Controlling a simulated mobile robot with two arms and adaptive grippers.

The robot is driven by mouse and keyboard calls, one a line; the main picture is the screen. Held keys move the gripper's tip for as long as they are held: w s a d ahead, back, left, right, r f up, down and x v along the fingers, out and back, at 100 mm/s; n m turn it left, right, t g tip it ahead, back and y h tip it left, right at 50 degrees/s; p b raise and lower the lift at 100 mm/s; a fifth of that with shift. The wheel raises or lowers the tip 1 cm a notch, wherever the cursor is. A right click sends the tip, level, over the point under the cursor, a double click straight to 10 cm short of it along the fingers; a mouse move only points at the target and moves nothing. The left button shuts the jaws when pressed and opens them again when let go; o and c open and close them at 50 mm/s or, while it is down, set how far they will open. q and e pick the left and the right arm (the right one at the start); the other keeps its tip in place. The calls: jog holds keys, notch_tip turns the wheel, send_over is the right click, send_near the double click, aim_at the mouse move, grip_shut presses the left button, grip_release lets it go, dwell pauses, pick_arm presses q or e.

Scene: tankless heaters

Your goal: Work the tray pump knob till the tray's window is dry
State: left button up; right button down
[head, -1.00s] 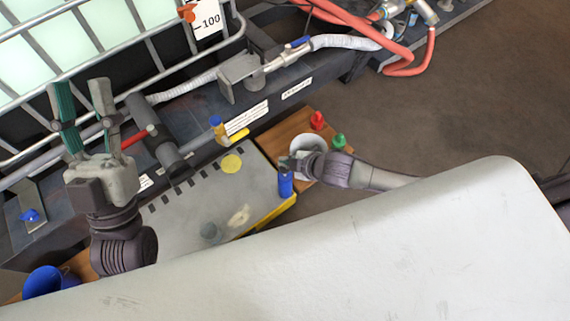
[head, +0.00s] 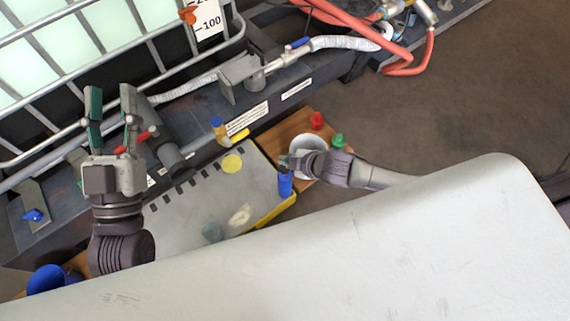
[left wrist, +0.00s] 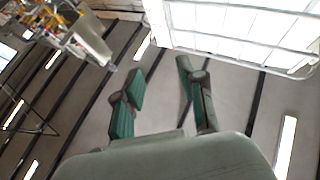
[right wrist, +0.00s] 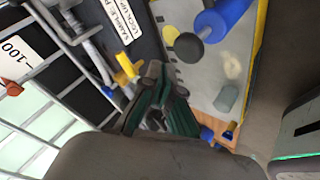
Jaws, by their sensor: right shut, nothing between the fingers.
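The grey tray (head: 190,208) with yellow sides lies below the dark frame. At its right corner stands a blue cylinder (head: 285,185), also seen in the right wrist view (right wrist: 225,15) with a dark round knob (right wrist: 188,47) on its end. My right gripper (head: 286,162) is shut and empty by the cylinder's top; in the right wrist view its tips (right wrist: 166,78) sit beside the knob. A small grey-blue cylindrical piece (head: 212,232) and a pale patch (head: 239,215) are on the tray; I cannot tell which is the window. My left gripper (head: 111,103) is open and empty, left of the tray.
A caged pale tank (head: 110,30) stands at the back left. A valve with a blue lever (head: 298,43) and hoses run along the frame. Red (head: 317,120) and green (head: 338,141) pieces stand on a wooden board. A large white surface (head: 400,245) fills the front.

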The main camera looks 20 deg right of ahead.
aim_at(286, 168)
jog(key=shift+r+p, duration=0.7)
jog(key=shift+p, duration=0.05)
jog(key=shift+r+p, duration=0.25)
jog(key=shift+p, duration=0.05)
jog(key=shift+r+p, duration=0.9)
jog(key=shift+p, duration=0.1)
pick_arm(q)
jog(key=a+f+g+y, duration=0.1)
jog(key=f+g+y, duration=0.1)
jog(key=f+g, duration=0.3)
jog(key=s+a+f+g+y, duration=0.1)
jog(key=f+g, duration=0.5)
jog(key=f, duration=0.6)
jog(key=shift+s+a+n+y, duration=0.25)
jog(key=shift+a+n+y, duration=0.05)
jog(key=shift+a+y, duration=0.2)
